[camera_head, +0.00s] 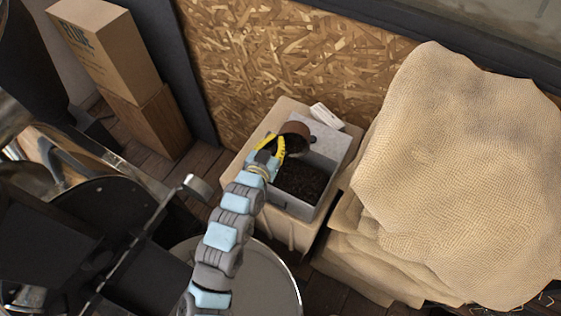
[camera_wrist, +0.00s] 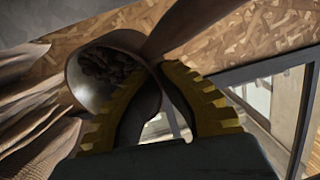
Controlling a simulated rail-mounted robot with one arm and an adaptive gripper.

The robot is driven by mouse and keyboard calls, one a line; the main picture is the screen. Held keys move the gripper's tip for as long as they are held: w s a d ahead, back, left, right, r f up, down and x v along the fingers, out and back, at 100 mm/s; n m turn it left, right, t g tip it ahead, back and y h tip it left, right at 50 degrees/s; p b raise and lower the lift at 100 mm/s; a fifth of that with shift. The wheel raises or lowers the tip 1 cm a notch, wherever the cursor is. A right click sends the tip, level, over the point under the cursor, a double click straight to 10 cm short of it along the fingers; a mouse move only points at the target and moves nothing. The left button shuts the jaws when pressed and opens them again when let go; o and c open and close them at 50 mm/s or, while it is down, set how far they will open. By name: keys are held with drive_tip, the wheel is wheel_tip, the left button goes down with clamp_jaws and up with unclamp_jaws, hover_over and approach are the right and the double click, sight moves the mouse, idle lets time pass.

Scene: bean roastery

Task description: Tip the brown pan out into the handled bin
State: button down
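The brown pan (camera_head: 298,128) is over the back left part of a grey open bin (camera_head: 338,158). It also shows in the wrist view (camera_wrist: 128,41), where its mouth is turned partly toward the camera with dark beans inside. My gripper (camera_head: 280,147) has yellow fingers beside the pan. In the wrist view, my gripper (camera_wrist: 150,85) has its fingers on either side of a brown part of the pan and appears closed on it. Dark beans (camera_head: 300,182) lie in the front part of the bin. The exact grip contact and the bin's handle are not clear.
The bin stands on a beige box (camera_head: 292,232). A small white object (camera_head: 327,117) is at its back edge. A large burlap heap (camera_head: 465,175) is close on the right. A chipboard wall (camera_head: 290,55) rises behind. Cardboard boxes (camera_head: 108,48) and dark machinery are left.

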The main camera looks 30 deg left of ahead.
drive_tip(key=shift+s+t+b, duration=0.2)
drive_tip(key=shift+t+b, duration=0.1)
drive_tip(key=shift+b, duration=0.05)
